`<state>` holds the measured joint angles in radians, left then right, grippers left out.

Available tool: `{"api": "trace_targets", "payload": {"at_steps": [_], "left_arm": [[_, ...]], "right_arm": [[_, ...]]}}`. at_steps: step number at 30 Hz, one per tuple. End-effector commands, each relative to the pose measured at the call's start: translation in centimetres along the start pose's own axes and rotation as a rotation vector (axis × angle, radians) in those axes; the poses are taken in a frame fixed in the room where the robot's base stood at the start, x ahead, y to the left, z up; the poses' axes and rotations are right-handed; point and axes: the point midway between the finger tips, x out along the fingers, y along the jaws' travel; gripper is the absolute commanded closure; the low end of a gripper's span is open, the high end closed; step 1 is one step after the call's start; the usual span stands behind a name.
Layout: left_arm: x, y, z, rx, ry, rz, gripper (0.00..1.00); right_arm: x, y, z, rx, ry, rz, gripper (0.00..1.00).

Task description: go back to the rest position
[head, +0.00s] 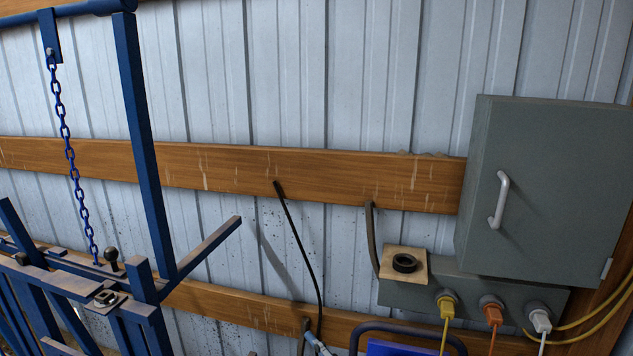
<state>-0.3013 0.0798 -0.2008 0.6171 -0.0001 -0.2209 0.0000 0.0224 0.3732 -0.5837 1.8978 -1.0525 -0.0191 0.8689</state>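Neither my left nor my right gripper shows in the head view. The task names no object. A blue metal frame (140,130) stands at the left, with a blue chain (70,150) hanging from its top bar. The chain reaches down to a blue structure with a black knob (111,254) near it. Whether anything is held by either gripper cannot be seen.
A grey cabinet (545,190) with a pale handle (499,200) is on the corrugated wall at the right. Below it, a grey box (470,296) carries yellow, orange and white plugs with cables. A black cable (300,245) hangs from a wooden beam (330,175).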

Motion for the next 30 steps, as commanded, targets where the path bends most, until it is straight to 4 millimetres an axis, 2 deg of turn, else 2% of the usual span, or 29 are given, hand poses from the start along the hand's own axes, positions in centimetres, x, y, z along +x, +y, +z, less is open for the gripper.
{"api": "trace_targets", "payload": {"at_steps": [1, 3, 5, 7, 10, 12, 15, 21, 30], "left_arm": [[0.0, 0.0, -0.1, 0.000, 0.001, 0.000, 0.49], [0.0, 0.0, -0.1, 0.000, 0.003, 0.000, 0.49], [0.0, 0.0, -0.2, 0.000, 0.004, 0.000, 0.49], [0.0, -0.1, -0.3, 0.000, 0.006, -0.001, 0.49], [0.0, -0.1, -0.4, 0.000, 0.007, -0.001, 0.49], [0.0, -0.1, -0.5, -0.001, 0.008, -0.001, 0.49], [0.0, -0.1, -0.5, -0.001, 0.008, -0.001, 0.49], [0.0, -0.1, -0.5, -0.001, 0.008, -0.001, 0.49], [0.0, -0.1, -0.4, -0.001, 0.007, -0.001, 0.49]], "right_arm": [[-1.5, 3.0, 1.4, 0.065, -0.086, 0.132, 0.49], [-4.4, 6.5, 4.3, 0.143, -0.240, 0.287, 0.49], [-7.6, 8.1, 7.3, 0.208, -0.388, 0.381, 0.49], [-11.9, 8.4, 10.6, 0.284, -0.570, 0.445, 0.49], [-18.0, 6.6, 14.2, 0.383, -0.816, 0.463, 0.49], [-21.6, 4.8, 15.6, 0.437, -0.953, 0.441, 0.49], [-25.4, 2.2, 16.3, 0.494, -1.096, 0.389, 0.49], [-30.9, -2.1, 16.2, 0.578, -1.290, 0.272, 0.49], [-36.8, -7.4, 14.2, 0.663, -1.472, 0.082, 0.49]]}}
